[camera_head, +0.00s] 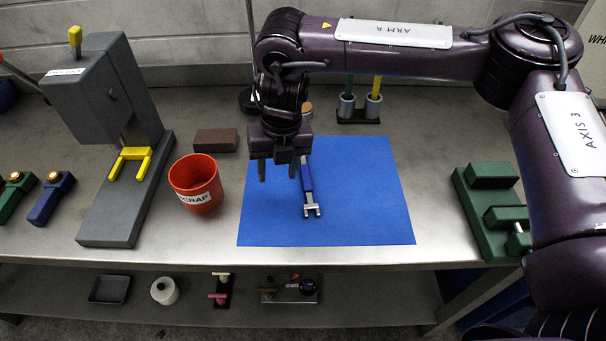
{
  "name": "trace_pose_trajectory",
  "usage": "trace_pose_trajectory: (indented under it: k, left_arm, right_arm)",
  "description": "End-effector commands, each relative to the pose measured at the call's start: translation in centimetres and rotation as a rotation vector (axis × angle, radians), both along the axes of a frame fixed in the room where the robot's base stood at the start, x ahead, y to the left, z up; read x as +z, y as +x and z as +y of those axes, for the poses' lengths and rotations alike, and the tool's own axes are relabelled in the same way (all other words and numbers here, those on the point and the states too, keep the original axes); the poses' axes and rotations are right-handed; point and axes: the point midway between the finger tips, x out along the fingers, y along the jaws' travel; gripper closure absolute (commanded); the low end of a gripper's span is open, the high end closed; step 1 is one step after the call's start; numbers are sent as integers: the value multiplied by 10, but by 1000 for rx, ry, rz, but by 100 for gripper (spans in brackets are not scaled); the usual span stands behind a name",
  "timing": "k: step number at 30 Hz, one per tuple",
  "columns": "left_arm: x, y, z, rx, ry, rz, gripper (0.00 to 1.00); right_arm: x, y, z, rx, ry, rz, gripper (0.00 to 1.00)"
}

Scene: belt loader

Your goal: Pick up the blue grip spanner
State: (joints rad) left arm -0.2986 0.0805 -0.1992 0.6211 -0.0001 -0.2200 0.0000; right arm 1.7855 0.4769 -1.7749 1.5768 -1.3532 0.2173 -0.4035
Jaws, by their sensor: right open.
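The blue grip spanner (307,184) lies on the blue mat (360,200). Its silver open jaw points toward the front edge of the table, and its far end is partly hidden by my right gripper. My right gripper (277,176) points down over the left part of the mat, its fingers apart, with nothing seen between them. One finger overlaps the spanner's far end in the picture; I cannot tell whether they touch. My left gripper is not in view.
A red scrap cup (196,184) and a brown block (216,140) stand left of the mat. A grey press (120,130) with a yellow fork is further left. A green vise-like fixture (488,205) is at right. Two holders (358,112) with green and yellow sticks stand behind the mat.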

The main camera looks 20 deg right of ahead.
Motion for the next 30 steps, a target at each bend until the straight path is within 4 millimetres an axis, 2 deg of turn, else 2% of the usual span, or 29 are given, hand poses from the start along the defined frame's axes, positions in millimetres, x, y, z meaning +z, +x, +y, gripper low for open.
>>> trace_pose_trajectory:
  k: [1,3,7,11,17,24,30]
  left_arm:
    - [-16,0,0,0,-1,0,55]
    - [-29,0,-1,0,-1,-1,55]
    - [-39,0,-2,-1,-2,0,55]
    - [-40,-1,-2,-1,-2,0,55]
    - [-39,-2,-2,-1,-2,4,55]
    - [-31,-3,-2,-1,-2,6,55]
    - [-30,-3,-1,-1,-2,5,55]
  right_arm:
    - [1,8,-22,-31,-39,0,55]
    - [4,12,-45,-68,-76,14,55]
    - [8,15,-65,-107,-105,29,55]
    - [1,14,-69,-114,-110,36,55]
    - [-21,14,-69,-113,-110,36,55]
    - [-54,13,-68,-111,-110,35,55]
    - [-65,13,-68,-113,-110,32,55]
